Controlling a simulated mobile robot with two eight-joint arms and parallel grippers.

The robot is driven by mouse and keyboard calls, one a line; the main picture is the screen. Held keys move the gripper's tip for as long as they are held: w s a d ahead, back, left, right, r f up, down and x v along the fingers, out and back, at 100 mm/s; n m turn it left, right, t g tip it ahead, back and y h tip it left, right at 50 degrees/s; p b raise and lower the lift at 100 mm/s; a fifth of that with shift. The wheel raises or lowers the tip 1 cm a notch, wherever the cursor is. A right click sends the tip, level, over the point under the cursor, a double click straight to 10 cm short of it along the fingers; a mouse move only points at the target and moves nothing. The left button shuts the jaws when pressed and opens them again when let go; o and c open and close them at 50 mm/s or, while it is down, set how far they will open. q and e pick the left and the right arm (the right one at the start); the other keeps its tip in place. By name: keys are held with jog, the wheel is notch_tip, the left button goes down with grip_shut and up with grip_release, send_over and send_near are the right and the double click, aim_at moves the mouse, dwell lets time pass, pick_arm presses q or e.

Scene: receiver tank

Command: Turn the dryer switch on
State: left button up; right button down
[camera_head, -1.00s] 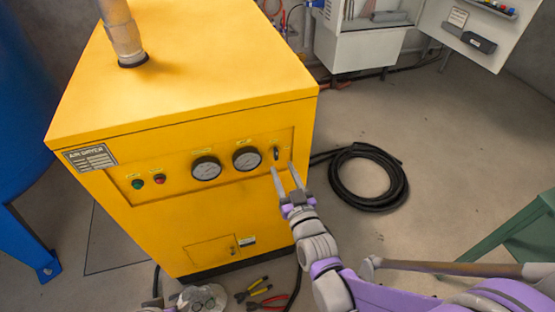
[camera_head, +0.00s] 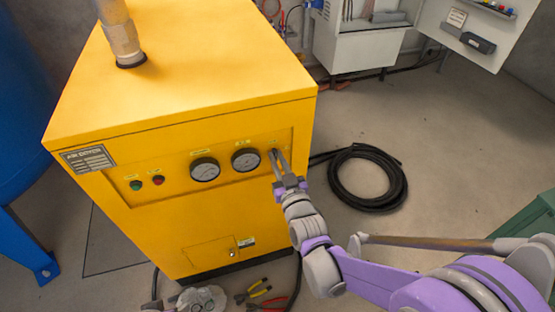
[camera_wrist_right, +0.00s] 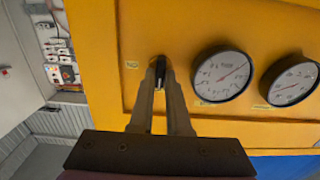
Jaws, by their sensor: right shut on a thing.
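The yellow air dryer (camera_head: 235,215) stands in the middle of the head view, with a control panel on its front. The dryer switch (camera_wrist_right: 160,67) is a small dark lever on the panel, beside the gauges in the right wrist view. My right gripper (camera_head: 277,154) reaches the panel's right end in the head view. In the right wrist view its fingertips (camera_wrist_right: 160,72) are shut on the switch, one on each side. The fingers hide most of the switch in the head view. My left gripper does not show clearly in any view.
Two round gauges (camera_head: 205,169) and green (camera_head: 136,185) and red (camera_head: 158,180) buttons sit left of the switch. A black hose coil (camera_head: 367,178) lies on the floor at right. Pliers (camera_head: 257,292) lie in front of the dryer. A blue tank (camera_head: 22,110) stands at left.

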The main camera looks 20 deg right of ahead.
jog(key=shift+m, duration=0.3)
jog(key=m, duration=0.3)
jog(key=shift+d+m, duration=0.1)
jog(key=shift+m, duration=0.2)
jog(key=shift+d+f+m+b, duration=0.1)
jog(key=shift+m+b, duration=0.05)
jog(key=shift+m, duration=3.25)
jog(key=shift+f+m+b, duration=0.1)
jog(key=shift+m+b, duration=0.05)
jog(key=shift+m, duration=3.25)
jog(key=c, duration=0.9)
grip_release()
